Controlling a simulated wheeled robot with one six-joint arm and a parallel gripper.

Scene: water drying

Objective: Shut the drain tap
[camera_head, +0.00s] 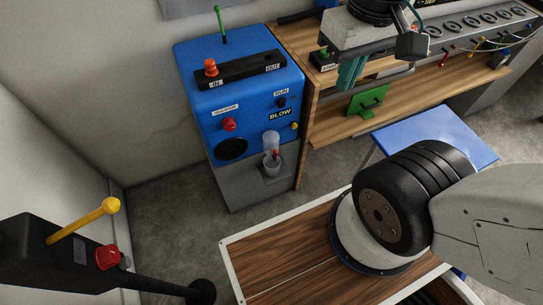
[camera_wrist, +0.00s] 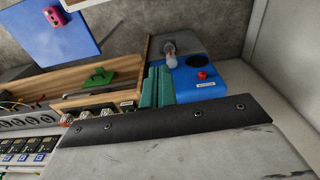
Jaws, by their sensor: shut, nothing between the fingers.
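The blue dryer cabinet (camera_head: 238,80) stands against the wall, and it also shows in the wrist view (camera_wrist: 213,88). A clear bowl (camera_head: 271,140) hangs on its front, with a small red part, apparently the drain tap (camera_head: 276,154), at its lower end above a grey cup (camera_head: 271,167). The tap's handle position is too small to tell. My gripper (camera_head: 349,75), with teal fingers, is shut and empty, right of and apart from the cabinet. Its fingers show in the wrist view (camera_wrist: 156,87).
A wooden bench (camera_head: 430,80) with a green item (camera_head: 368,100) and a panel of dials stands right of the cabinet. A blue table (camera_head: 450,138) is in front of it. A post with a yellow lever (camera_head: 85,220) stands at left. Grey floor is clear before the cabinet.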

